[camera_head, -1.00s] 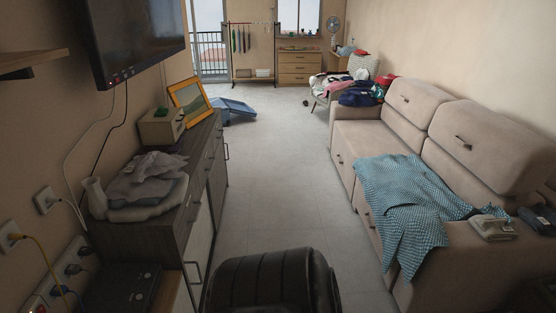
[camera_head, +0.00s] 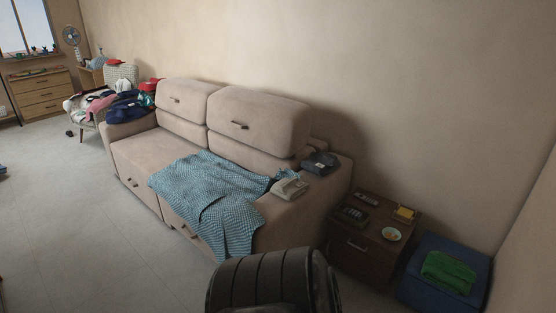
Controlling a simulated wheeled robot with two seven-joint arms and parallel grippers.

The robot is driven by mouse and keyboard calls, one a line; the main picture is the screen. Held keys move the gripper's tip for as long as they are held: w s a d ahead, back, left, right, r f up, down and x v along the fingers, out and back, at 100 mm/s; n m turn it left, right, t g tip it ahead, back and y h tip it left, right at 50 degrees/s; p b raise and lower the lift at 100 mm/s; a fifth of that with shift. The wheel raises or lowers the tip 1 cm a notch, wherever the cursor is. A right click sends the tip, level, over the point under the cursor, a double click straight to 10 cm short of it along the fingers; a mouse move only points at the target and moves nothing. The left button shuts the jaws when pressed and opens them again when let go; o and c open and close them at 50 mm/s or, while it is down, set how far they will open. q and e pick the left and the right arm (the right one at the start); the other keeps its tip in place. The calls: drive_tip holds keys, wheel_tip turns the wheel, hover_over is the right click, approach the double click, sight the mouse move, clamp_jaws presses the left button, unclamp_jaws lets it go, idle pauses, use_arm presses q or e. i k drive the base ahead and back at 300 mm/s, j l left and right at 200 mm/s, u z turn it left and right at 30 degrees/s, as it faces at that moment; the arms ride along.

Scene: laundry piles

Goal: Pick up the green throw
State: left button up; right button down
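A bright green folded cloth, the green throw (camera_head: 449,272), lies on top of a blue box-shaped stool or ottoman (camera_head: 428,294) at the lower right. The blue box stands in the corner by the wall, beside a dark side table. Neither of my grippers shows in the view. A dark rounded ribbed shape at the bottom middle looks like part of my own body.
A beige sofa (camera_head: 150,152) with a blue-green checked blanket (camera_head: 215,196) fills the middle. The dark side table (camera_head: 358,262) holds small items. Open floor (camera_head: 60,215) spreads at left.

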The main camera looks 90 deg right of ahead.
sight(446, 271)
drive_tip(key=z, duration=4.2)
drive_tip(key=i+z, duration=0.1)
drive_tip(key=z, duration=0.25)
drive_tip(key=j+z, duration=0.15)
drive_tip(key=z, duration=0.2)
drive_tip(key=i+j+z, duration=0.1)
drive_tip(key=z, duration=0.25)
